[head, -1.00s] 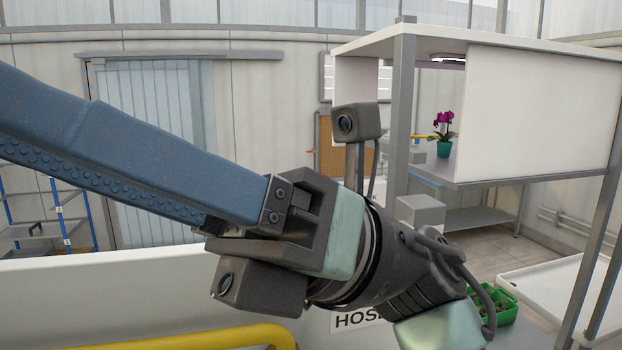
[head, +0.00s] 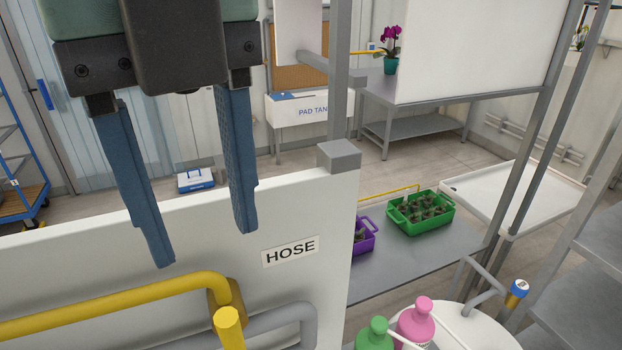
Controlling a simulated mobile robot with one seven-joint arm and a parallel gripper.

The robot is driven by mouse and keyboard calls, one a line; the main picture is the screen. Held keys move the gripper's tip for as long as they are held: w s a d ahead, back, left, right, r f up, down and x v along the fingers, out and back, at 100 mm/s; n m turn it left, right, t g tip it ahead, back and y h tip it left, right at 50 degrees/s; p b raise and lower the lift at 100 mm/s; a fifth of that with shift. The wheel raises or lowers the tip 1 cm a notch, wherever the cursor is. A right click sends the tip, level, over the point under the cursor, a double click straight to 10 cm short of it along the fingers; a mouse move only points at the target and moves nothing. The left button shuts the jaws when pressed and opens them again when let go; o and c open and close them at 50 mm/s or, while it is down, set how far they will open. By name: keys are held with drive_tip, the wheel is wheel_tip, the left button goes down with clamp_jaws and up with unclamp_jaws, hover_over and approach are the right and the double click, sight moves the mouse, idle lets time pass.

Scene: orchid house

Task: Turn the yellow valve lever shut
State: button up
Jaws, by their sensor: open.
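Yellow metalwork shows at the lower left, below the HOSE label (head: 290,252) on a white panel. A yellow bar (head: 110,308) runs in from the left edge and bends down at a brownish-yellow joint. A short yellow round-ended piece (head: 229,326), which looks like the valve lever, stands in front of that joint. Its lower part is cut off by the picture edge. My gripper (head: 204,246) hangs in from the top left with two blue fingers pointing down. It is open and empty, its tips above the yellow bar in the picture and apart from the lever.
A grey pipe (head: 292,317) curves behind the yellow joint. The white panel (head: 90,252) ends at a grey post (head: 339,110). To the right are a green crate (head: 421,226) of plants, a purple crate (head: 363,243), and pink (head: 416,318) and green (head: 374,334) bottles.

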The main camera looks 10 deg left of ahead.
sight(223, 310)
drive_tip(key=shift+w+a+f, duration=0.1)
drive_tip(key=shift+f, duration=0.4)
wheel_tip(223, 310, down, 12)
drive_tip(key=b, duration=1)
clamp_jaws()
idle(0.6)
